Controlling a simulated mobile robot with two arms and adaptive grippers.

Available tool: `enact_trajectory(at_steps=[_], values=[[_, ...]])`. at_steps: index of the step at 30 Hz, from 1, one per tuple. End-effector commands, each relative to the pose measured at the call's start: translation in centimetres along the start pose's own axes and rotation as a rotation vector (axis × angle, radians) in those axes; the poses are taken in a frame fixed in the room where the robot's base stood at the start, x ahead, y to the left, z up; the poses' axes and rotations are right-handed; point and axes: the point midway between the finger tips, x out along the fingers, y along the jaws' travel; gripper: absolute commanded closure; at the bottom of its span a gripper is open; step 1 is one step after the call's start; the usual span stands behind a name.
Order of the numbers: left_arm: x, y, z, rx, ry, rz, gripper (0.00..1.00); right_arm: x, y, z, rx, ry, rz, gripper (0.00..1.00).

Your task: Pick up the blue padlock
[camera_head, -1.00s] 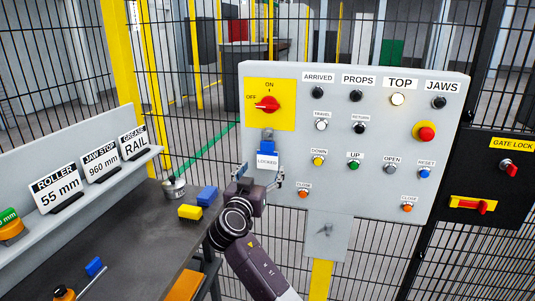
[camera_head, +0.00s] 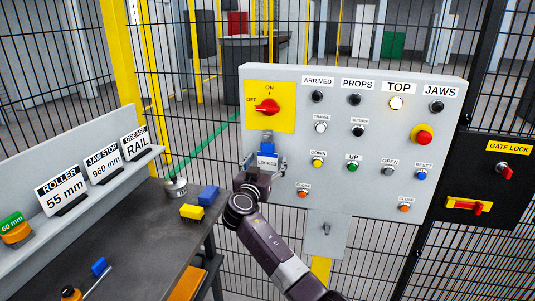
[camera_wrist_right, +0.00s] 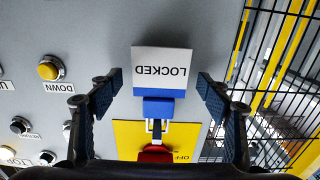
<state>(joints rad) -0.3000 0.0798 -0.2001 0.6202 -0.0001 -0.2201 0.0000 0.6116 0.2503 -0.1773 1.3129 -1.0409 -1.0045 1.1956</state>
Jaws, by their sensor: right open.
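The blue padlock (camera_head: 267,148) hangs under the red rotary switch (camera_head: 266,106) on its yellow plate, with a white LOCKED tag (camera_head: 266,161) at its lower end. In the right wrist view the padlock (camera_wrist_right: 165,107) shows upside down, its shackle up against the switch. My right gripper (camera_head: 264,165) is at the panel, just below and around the tag. In the wrist view its two fingers (camera_wrist_right: 160,97) stand apart on either side of the padlock, with a gap on each side. My left gripper is not in view.
The grey control panel (camera_head: 447,119) carries several buttons and lamps close to the right of my gripper. A dark bench (camera_head: 135,233) on the left holds blue and yellow blocks (camera_head: 191,212) and a metal weight (camera_head: 175,188). Black mesh fencing stands behind.

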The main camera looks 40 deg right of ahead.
Motion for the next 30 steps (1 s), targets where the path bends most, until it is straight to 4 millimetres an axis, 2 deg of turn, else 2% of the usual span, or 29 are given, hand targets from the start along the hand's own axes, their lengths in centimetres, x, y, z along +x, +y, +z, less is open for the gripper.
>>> enact_trajectory(at_steps=[2, 13, 23, 28, 30], values=[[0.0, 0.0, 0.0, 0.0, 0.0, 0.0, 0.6, 0.0, 0.0, 0.0, 0.0, 0.0, 0.0, 0.36], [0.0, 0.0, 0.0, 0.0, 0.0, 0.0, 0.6, 0.0, 0.0, 0.0, 0.0, -0.001, 0.0, 0.76], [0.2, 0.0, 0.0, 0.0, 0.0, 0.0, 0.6, 0.0, 0.0, -0.2, 0.001, 0.0, 0.0, 0.76], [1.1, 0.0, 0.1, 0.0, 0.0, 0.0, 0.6, 0.0, -0.1, -1.3, 0.006, 0.002, 0.0, 0.76], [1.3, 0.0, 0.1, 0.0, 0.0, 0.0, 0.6, -0.8, -0.2, -1.3, 0.003, 0.0, -0.003, 0.76]])
